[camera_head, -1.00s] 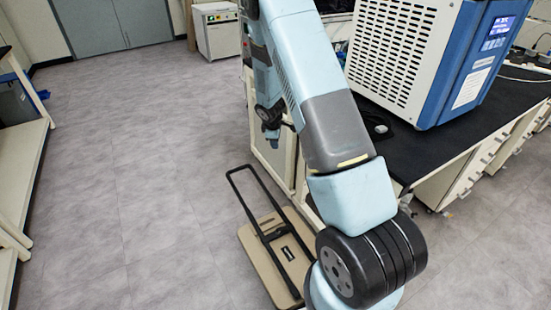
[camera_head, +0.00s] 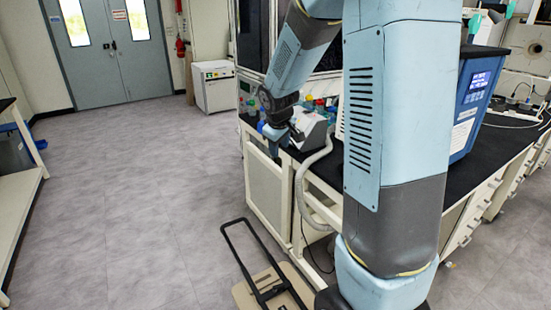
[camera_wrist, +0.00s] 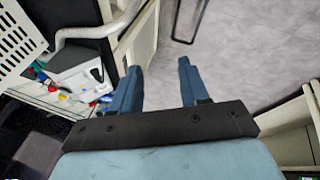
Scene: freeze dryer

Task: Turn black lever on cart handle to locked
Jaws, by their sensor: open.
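The cart is low in the head view, with a beige platform (camera_head: 246,297) and a folding black handle frame (camera_head: 240,261) rising from it. Its lower part is cut off by the picture edge. I cannot make out the black lever in either view. In the wrist view a thin dark bar loop, likely the cart handle (camera_wrist: 183,41), shows at the top edge beyond my fingers. My gripper (camera_head: 273,135) is above and beyond the cart handle, by the bench end. In the wrist view my gripper (camera_wrist: 160,68) is open, with nothing between its blue fingers.
A black-topped bench (camera_head: 482,165) stands on the right with a blue and white machine (camera_head: 478,100). A pale hose (camera_head: 302,190) hangs at the bench end. A grey-white device (camera_head: 311,128) sits near my gripper. The grey floor (camera_head: 150,200) on the left is clear.

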